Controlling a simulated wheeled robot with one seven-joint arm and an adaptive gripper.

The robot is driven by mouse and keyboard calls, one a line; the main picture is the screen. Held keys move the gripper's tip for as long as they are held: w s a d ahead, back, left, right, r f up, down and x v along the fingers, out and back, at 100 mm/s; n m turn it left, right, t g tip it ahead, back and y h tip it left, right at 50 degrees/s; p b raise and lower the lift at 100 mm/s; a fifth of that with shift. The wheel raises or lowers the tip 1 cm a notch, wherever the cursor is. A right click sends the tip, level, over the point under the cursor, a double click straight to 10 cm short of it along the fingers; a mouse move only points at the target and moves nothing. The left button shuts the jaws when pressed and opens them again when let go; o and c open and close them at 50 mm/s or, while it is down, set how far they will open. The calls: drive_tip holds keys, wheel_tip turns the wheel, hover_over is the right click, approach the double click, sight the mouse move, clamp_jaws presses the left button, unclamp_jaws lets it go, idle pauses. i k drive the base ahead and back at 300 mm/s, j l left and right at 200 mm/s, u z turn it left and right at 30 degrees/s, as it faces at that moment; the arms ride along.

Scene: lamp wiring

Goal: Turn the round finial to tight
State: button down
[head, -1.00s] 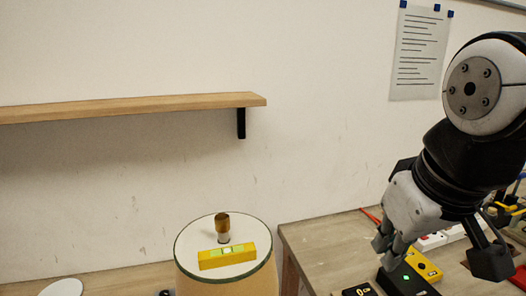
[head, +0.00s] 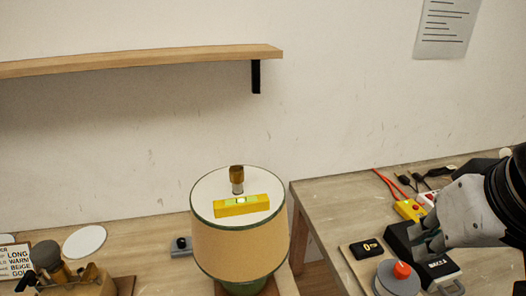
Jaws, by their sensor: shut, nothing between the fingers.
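The round finial (head: 237,173) is a brown-gold knob on a short metal post. It stands upright at the top of the lamp (head: 240,247), which has a beige shade with a dark green rim. How tight it sits cannot be told. A yellow spirit level (head: 241,206) lies on the shade's pale top, in front of the finial. My gripper (head: 432,243) is at the right, over the right-hand bench and well apart from the lamp. It is shut and holds nothing.
On the right bench (head: 325,209) are a black box with a 0 label (head: 366,248), a grey round device with a red knob (head: 402,270), a yellow box (head: 410,209) and cables. A wooden shelf (head: 140,61) hangs above. A white disc (head: 85,241) and a sign (head: 15,262) are at left.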

sight(237, 172)
drive_tip(key=k+j+u, duration=0.35)
drive_tip(key=u, duration=0.2)
drive_tip(key=l+u, duration=0.5)
drive_tip(key=l, duration=0.55)
drive_tip(key=k, duration=0.05)
